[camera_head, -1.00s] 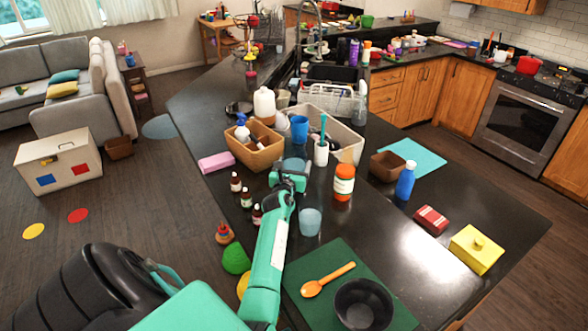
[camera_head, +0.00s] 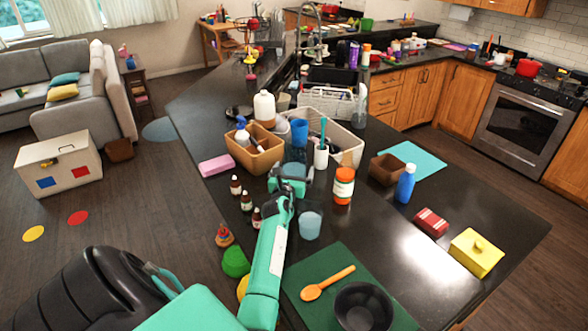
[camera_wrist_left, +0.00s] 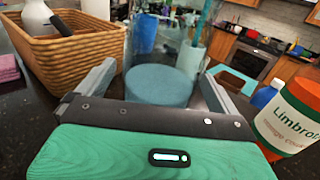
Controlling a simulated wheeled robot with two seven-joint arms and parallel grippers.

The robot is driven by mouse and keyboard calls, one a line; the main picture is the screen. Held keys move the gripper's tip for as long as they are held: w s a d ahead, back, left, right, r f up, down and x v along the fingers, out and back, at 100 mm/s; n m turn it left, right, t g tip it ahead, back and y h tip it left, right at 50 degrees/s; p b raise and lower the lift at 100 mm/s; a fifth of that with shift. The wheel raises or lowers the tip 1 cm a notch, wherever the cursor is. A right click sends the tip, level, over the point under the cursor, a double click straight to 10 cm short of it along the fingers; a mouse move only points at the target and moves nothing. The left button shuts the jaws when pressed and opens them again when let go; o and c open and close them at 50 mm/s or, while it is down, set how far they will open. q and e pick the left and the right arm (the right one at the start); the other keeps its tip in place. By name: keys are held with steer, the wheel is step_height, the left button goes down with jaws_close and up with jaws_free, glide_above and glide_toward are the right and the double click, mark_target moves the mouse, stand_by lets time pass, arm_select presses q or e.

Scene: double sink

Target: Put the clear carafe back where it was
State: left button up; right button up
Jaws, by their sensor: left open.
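The clear carafe, see-through with blue contents low inside, stands upright on the dark counter in the left wrist view (camera_wrist_left: 160,82). In the head view the carafe (camera_head: 294,158) is just beyond my left gripper, left of the orange jar. My left gripper (camera_head: 290,180) is open, with one finger on each side of the carafe's lower part. In the left wrist view, my left gripper (camera_wrist_left: 157,88) shows a gap beside the carafe; contact is hard to tell. My right gripper is not in view.
A wicker basket (camera_head: 262,158) stands to the left. A blue cup (camera_head: 299,127), a white holder with a teal brush (camera_head: 321,157) and a grey bin (camera_head: 345,140) stand behind. An orange-and-white jar (camera_head: 343,186) is close on the right. A pale blue cup (camera_head: 309,226) and small brown bottles (camera_head: 246,201) are nearer.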

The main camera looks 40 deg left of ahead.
arm_select(q)
steer(key=v, duration=0.6)
steer(key=shift+s+d+r, duration=0.1)
steer(key=shift+s+d, duration=0.15)
steer(key=shift+s, duration=0.1)
steer(key=shift+a, duration=0.1)
